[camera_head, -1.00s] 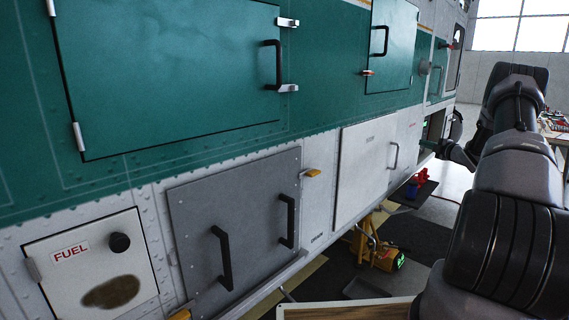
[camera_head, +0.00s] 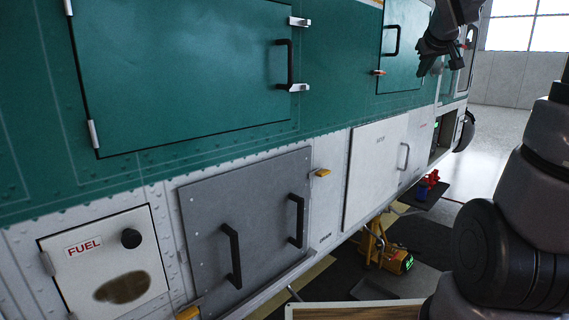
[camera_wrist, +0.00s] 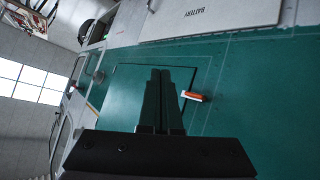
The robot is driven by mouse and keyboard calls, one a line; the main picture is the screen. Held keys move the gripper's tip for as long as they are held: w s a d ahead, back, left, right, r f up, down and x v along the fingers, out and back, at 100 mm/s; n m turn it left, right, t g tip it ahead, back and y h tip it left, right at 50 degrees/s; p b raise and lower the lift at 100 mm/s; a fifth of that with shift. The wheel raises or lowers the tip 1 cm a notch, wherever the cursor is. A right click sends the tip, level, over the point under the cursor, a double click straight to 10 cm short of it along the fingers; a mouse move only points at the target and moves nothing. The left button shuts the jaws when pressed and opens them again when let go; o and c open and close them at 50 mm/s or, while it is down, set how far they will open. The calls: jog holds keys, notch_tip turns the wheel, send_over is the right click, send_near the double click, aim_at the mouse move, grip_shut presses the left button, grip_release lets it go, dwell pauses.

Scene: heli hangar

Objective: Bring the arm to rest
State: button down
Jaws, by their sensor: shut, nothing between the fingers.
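My gripper (camera_head: 441,62) is at the upper right of the head view, in front of the helicopter's green side near a small green door (camera_head: 403,45). It looks apart from the door. In the wrist view the two fingers of my gripper (camera_wrist: 160,75) lie side by side, shut with nothing between them. They point at the green side, and the small green door (camera_wrist: 128,82) shows behind them. My arm (camera_head: 520,215) rises along the right edge of the head view; its upper part is out of the picture.
The helicopter's side carries a large green door (camera_head: 185,75), a grey panel (camera_head: 247,230) with two black handles, a FUEL door (camera_head: 105,275) and a white battery panel (camera_head: 375,172). A yellow device (camera_head: 395,262) stands on the floor below. Bare floor (camera_head: 505,130) lies at the back right.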

jog(key=s+a+f+m+g+y, duration=0.2)
jog(key=s+a, duration=0.5)
jog(key=s, duration=0.6)
jog(key=s+a+f+m+g+y, duration=0.1)
jog(key=s+a, duration=0.5)
jog(key=s, duration=0.7)
notch_tip(320, 180, down, 3)
jog(key=shift+a+f+m+g+y, duration=0.2)
jog(key=shift+a+m+g+y, duration=0.2)
jog(key=shift+m+y, duration=0.5)
